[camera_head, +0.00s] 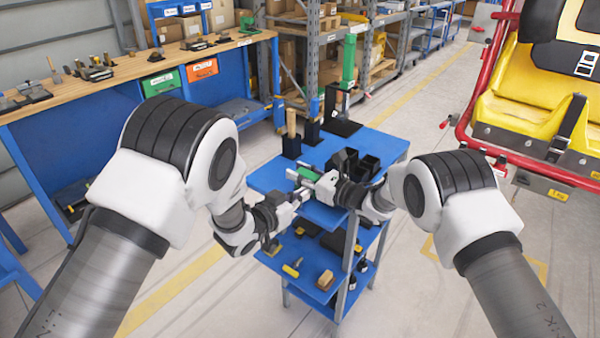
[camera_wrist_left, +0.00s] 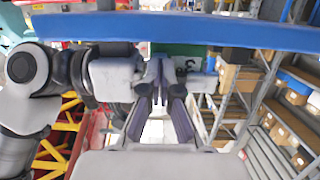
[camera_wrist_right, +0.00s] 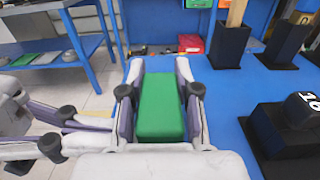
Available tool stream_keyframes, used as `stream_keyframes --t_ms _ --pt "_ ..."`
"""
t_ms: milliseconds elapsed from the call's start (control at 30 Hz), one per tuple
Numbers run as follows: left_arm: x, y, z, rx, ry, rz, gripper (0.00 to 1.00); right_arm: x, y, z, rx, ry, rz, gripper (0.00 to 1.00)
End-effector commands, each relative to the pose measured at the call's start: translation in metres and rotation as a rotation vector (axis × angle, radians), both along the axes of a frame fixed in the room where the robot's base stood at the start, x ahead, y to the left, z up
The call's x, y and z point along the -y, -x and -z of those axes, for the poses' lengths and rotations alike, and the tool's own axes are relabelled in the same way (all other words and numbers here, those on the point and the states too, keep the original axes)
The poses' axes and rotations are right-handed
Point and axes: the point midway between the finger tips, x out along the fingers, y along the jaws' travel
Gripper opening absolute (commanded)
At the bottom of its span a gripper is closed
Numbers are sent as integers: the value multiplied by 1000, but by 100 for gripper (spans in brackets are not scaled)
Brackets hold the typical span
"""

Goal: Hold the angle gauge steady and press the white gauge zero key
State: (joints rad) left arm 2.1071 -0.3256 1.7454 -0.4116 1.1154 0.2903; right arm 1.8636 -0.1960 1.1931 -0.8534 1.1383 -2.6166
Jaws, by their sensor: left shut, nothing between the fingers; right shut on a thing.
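The angle gauge is a green block (camera_head: 308,173) at the near edge of the blue cart top (camera_head: 372,140). My right gripper (camera_head: 302,177) is shut on it; in the right wrist view the green gauge (camera_wrist_right: 160,105) fills the space between the fingers. My left gripper (camera_head: 303,193) is shut and empty, just below and in front of the gauge. In the left wrist view its closed fingertips (camera_wrist_left: 160,65) point at the green gauge face (camera_wrist_left: 190,54), which carries a dark mark. I cannot tell whether they touch. The white zero key is not distinguishable.
Dark bins (camera_head: 352,164) stand on the cart right of the gauge, and dark holders with a wooden handle (camera_head: 291,124) stand behind. Tools and a brush lie on the lower shelf (camera_head: 300,258). A workbench (camera_head: 130,70) is at left, a yellow coaster seat (camera_head: 530,95) at right.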

Motion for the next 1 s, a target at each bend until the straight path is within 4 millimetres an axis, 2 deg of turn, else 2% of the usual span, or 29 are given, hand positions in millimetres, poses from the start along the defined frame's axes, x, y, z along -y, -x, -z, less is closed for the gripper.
stream_keyframes --t_ms 1000 --pt "-29 40 0 -1 1 0 0 0 0 0 0 0 0 0"
